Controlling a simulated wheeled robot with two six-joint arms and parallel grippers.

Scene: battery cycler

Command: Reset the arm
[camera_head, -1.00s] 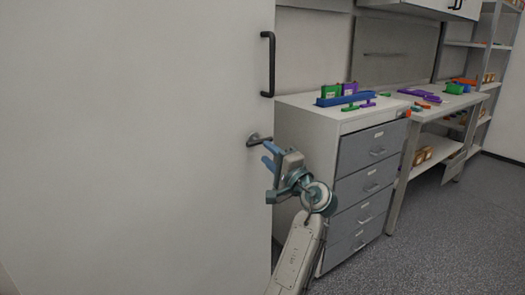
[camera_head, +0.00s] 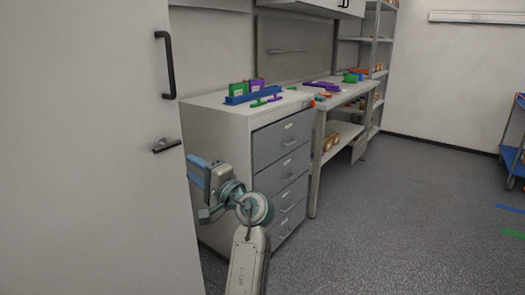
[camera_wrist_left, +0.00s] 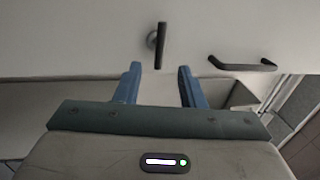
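My left gripper (camera_head: 194,171) is in front of the white cabinet door (camera_head: 85,150), just below and to the right of its lever handle (camera_head: 166,145). In the left wrist view my left gripper (camera_wrist_left: 158,84) has its two blue fingers apart with nothing between them. The lever handle (camera_wrist_left: 161,45) shows beyond the fingertips, not held. A black bar handle (camera_head: 167,64) sits higher on the door and also shows in the left wrist view (camera_wrist_left: 242,65). My right gripper is not in view.
A drawer cabinet (camera_head: 283,144) with blue, green and purple parts on top stands right of the door. A workbench (camera_head: 345,92) and shelves (camera_head: 377,47) are behind it. Open grey floor (camera_head: 400,200) lies to the right, with a blue cart (camera_head: 515,150) at the far right.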

